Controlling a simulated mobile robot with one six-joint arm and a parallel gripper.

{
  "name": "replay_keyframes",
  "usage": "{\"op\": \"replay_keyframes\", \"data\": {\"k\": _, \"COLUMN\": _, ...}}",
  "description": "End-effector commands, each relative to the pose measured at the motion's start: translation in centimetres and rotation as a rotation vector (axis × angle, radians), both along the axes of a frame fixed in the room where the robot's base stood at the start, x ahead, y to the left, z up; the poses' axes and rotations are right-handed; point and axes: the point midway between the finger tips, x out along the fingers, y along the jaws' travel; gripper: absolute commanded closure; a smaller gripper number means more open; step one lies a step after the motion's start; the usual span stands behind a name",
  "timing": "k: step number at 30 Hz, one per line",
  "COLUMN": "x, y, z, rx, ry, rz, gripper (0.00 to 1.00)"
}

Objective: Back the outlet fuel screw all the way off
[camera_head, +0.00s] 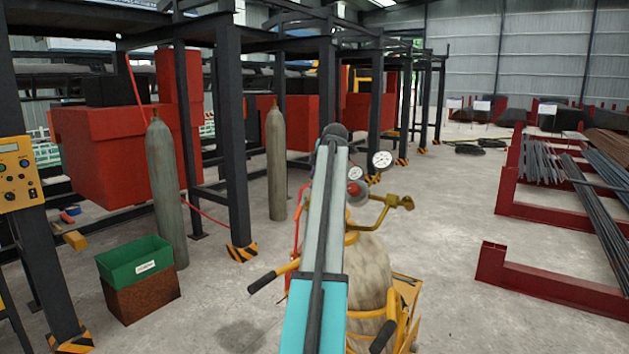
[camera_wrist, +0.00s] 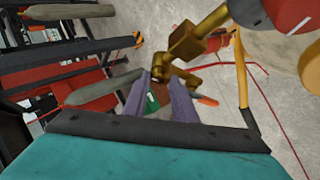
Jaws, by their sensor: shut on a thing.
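In the wrist view the two fingers of my gripper (camera_wrist: 159,80) close around the end of a small brass part (camera_wrist: 158,73), which I take for the outlet fuel screw. It sits at the end of the brass outlet fitting (camera_wrist: 200,38). In the head view the regulator's gauges (camera_head: 381,160) and red knob (camera_head: 354,188) sit atop the tan gas cylinder (camera_head: 366,262), with a brass valve (camera_head: 398,202) to the right. My arm hides my fingertips and the screw there.
The cylinder stands in a yellow-framed cart (camera_head: 407,290) with black-gripped handles (camera_head: 263,282). A red hose (camera_wrist: 275,105) runs nearby. A green and brown bin (camera_head: 137,263), grey cylinders (camera_head: 163,180) and dark steel posts (camera_head: 232,150) stand left. Red rebar racks (camera_head: 545,282) stand right; floor between is open.

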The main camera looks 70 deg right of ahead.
Motion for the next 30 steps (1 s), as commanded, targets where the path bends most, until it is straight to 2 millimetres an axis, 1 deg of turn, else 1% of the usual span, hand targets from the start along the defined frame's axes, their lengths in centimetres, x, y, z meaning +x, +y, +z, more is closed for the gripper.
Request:
{"op": "replay_keyframes", "data": {"k": 7, "x": -0.1, "y": 0.1, "z": -0.2, "rx": 0.003, "ry": 0.003, "rz": 0.001, "gripper": 0.98}}
{"op": "replay_keyframes", "data": {"k": 8, "x": -0.1, "y": 0.1, "z": -0.2, "rx": 0.003, "ry": 0.003, "rz": 0.001, "gripper": 0.74}}
{"op": "replay_keyframes", "data": {"k": 9, "x": 0.0, "y": 0.1, "z": -0.2, "rx": 0.003, "ry": 0.003, "rz": 0.001, "gripper": 0.67}}
{"op": "replay_keyframes", "data": {"k": 11, "x": 0.0, "y": 0.1, "z": -0.2, "rx": 0.002, "ry": 0.002, "rz": 0.001, "gripper": 0.57}}
{"op": "replay_keyframes", "data": {"k": 23, "x": -0.1, "y": 0.1, "z": 0.1, "rx": 0.000, "ry": 0.000, "rz": 0.000, "gripper": 0.57}}
{"op": "replay_keyframes", "data": {"k": 30, "x": -0.9, "y": 1.1, "z": 1.3, "rx": 0.000, "ry": -0.001, "rz": -0.001, "gripper": 0.57}}
